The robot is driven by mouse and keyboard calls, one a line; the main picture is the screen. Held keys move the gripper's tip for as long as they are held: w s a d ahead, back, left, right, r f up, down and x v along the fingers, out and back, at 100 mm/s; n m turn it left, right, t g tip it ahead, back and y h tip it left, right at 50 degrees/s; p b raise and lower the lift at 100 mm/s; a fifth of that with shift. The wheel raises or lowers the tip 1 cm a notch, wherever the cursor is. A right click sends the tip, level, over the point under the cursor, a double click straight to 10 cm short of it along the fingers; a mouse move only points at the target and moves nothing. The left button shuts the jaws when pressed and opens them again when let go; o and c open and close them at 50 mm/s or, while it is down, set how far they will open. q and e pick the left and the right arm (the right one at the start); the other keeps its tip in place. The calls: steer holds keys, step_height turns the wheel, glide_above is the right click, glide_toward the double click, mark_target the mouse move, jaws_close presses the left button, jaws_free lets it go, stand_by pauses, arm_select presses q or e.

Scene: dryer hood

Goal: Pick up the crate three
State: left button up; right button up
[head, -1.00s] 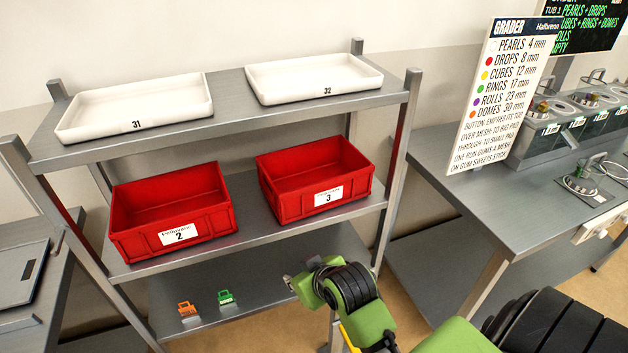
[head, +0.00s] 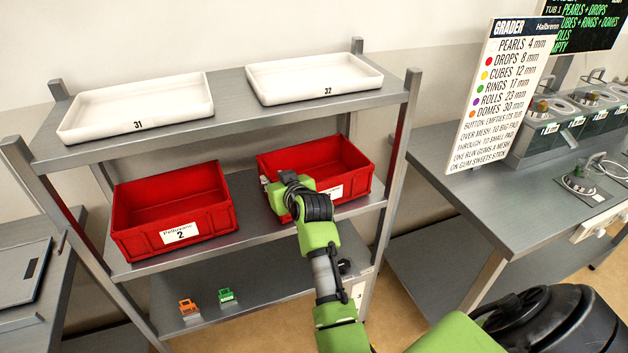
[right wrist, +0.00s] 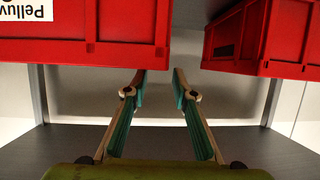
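Crate three (head: 352,164) is the red open crate on the right of the middle shelf in the head view, with its label partly covered by my right arm. It looks empty where its inside shows. My right gripper (head: 266,181) is at the crate's front left corner. In the right wrist view, which looks upside down, my right gripper (right wrist: 160,72) is open with nothing between its fingers. There crate three (right wrist: 120,20) fills the upper left, and the fingers point towards the gap beside it. Contact cannot be told. My left gripper is not in view.
Red crate two (head: 140,238) stands left of crate three; it also shows in the right wrist view (right wrist: 290,40). White trays 31 (head: 90,125) and 32 (head: 330,93) lie on the top shelf. Orange (head: 187,307) and green (head: 227,295) clips sit on the bottom shelf.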

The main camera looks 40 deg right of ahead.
mark_target(268, 174)
steer(key=shift+p+x, duration=0.7)
steer(key=shift+x, duration=2.45)
steer(key=shift+r, duration=0.1)
jaws_close()
steer(key=shift+r, duration=0.1)
